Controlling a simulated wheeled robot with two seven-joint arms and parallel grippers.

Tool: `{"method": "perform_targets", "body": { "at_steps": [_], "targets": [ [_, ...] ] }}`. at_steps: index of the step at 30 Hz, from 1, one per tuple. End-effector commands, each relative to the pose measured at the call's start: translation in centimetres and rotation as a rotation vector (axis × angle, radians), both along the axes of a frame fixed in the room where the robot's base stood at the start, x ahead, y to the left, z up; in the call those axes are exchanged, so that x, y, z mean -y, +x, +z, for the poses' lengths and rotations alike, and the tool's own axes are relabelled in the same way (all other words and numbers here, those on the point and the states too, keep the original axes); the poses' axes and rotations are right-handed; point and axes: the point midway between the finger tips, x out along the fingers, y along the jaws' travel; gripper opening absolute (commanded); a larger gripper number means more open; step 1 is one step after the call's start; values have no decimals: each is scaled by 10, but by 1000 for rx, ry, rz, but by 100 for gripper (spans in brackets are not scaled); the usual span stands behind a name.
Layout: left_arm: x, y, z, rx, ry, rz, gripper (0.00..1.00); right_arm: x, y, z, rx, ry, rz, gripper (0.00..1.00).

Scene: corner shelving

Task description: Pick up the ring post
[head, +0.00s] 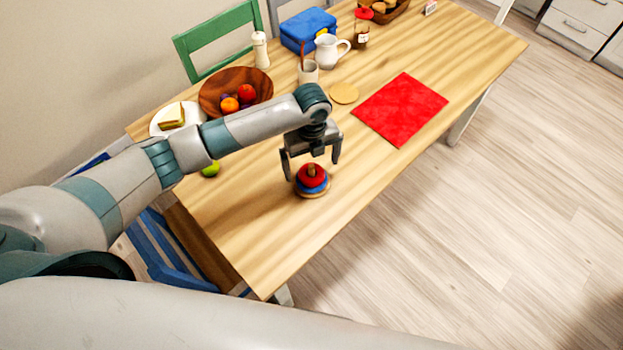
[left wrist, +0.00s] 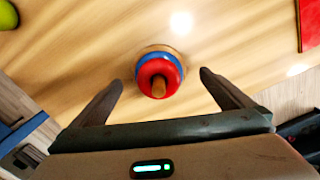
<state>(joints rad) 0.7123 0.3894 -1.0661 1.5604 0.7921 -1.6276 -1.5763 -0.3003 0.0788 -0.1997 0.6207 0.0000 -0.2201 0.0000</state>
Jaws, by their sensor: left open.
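The ring post (head: 312,181) stands upright on the wooden table, with a red ring on top, a blue ring below it and a wooden base. Its peg tip shows at the top. It also shows in the left wrist view (left wrist: 159,76), between and a little beyond the fingertips. My left gripper (head: 312,170) points down over the ring post with its fingers open and empty. In the left wrist view both fingers (left wrist: 160,80) are spread apart and I see no contact with the rings. My right gripper is in neither view.
A red cloth (head: 400,109) lies right of the gripper. A wooden fruit bowl (head: 262,88), a white plate with a yellow block (head: 171,115), a cup (head: 308,73) and a white pitcher (head: 328,51) stand behind. A green apple (head: 211,169) is left. The table front is clear.

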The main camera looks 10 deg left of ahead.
Motion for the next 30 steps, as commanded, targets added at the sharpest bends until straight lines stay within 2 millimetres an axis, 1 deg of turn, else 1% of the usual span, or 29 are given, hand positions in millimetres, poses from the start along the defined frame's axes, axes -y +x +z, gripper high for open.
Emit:
{"method": "perform_targets", "body": {
  "at_steps": [5,10,12,15,19,30],
  "targets": [
    [0,-4,-8,-4,1,2,100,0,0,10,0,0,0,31],
    [2,-9,-28,-6,1,1,100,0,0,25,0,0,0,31],
    [2,-8,-38,-3,1,2,100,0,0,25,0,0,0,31],
    [1,-8,-46,-2,1,0,100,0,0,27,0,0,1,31],
    [1,-7,-51,-1,2,0,100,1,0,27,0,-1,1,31],
    [1,-7,-51,-1,1,0,100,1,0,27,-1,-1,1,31]
  ]
}}
